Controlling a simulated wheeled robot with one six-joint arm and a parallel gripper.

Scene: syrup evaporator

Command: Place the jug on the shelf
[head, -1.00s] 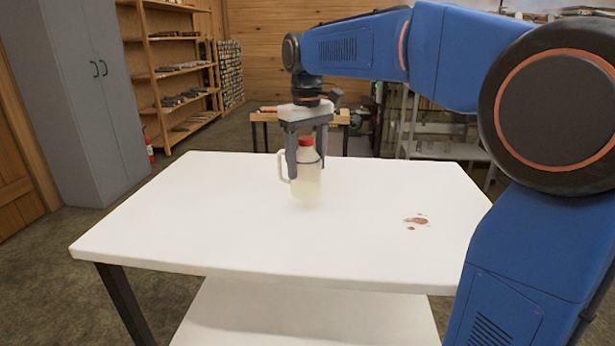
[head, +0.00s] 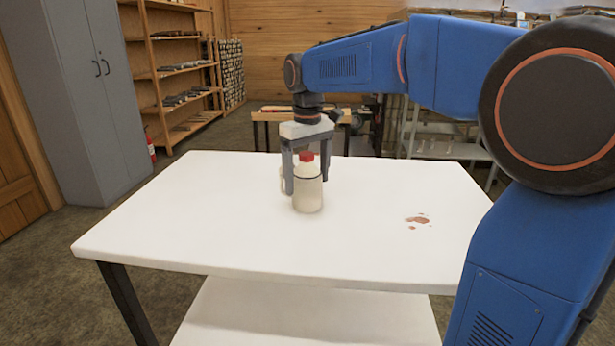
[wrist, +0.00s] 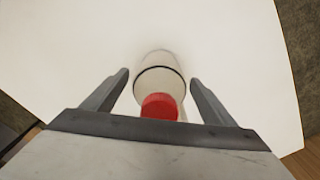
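The jug (head: 308,190) is a pale, cloudy bottle with a red cap and a dark band near its neck. It stands upright on the white tabletop (head: 190,230), around the middle. Its handle is mostly hidden behind my left finger. My gripper (head: 306,190) points down with one finger on each side of the jug. In the wrist view the jug (wrist: 160,75) lies between the fingers of my gripper (wrist: 159,76), with narrow gaps on both sides, so it is open. Wooden shelves (head: 178,69) stand at the back left.
A lower white shelf (head: 300,315) lies under the tabletop. A reddish-brown stain (head: 417,220) marks the tabletop's right side. A grey cabinet (head: 85,90) stands left, and a metal rack (head: 440,130) stands behind at right. The tabletop around the jug is clear.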

